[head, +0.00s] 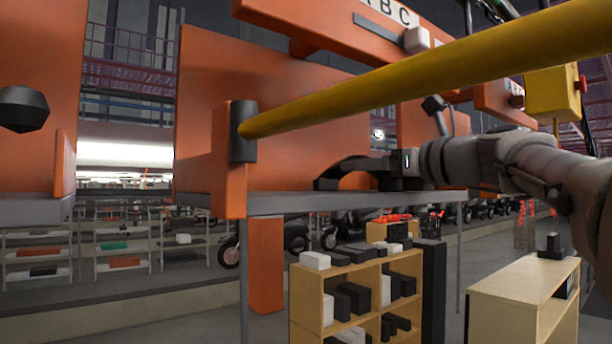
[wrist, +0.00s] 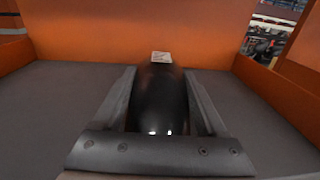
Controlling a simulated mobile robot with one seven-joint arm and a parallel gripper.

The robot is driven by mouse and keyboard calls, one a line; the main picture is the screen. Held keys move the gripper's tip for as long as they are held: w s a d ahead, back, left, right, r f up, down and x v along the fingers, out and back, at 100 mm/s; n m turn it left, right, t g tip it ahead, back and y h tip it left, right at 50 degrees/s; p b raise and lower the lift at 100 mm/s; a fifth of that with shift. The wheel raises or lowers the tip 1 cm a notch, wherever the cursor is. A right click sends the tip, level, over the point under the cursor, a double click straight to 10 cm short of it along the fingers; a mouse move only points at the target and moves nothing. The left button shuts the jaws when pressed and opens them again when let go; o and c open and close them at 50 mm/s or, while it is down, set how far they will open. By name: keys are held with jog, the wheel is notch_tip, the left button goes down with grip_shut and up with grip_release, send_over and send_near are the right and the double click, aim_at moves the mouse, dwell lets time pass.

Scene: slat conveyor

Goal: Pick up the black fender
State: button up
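The black fender (head: 350,166) is a glossy curved arch on the grey shelf of an orange bay in the head view. Its left end rests at shelf level. My gripper (head: 385,167) is at the fender's right end, coming in from the right. In the wrist view the fender (wrist: 158,98) lies lengthwise between the two fingers of my gripper (wrist: 160,78), with a small pale label at its far end. The fingers run close along both sides; whether they press on it cannot be told.
An orange back panel (wrist: 150,30) and side walls enclose the grey shelf (wrist: 45,110). A yellow bar (head: 420,80) crosses in front of and above the bay. Wooden cubbies (head: 340,295) with black and white parts stand below, and a wooden cabinet (head: 510,300) is at lower right.

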jog(key=c, duration=0.7)
grip_shut()
jog(key=shift+r, duration=0.15)
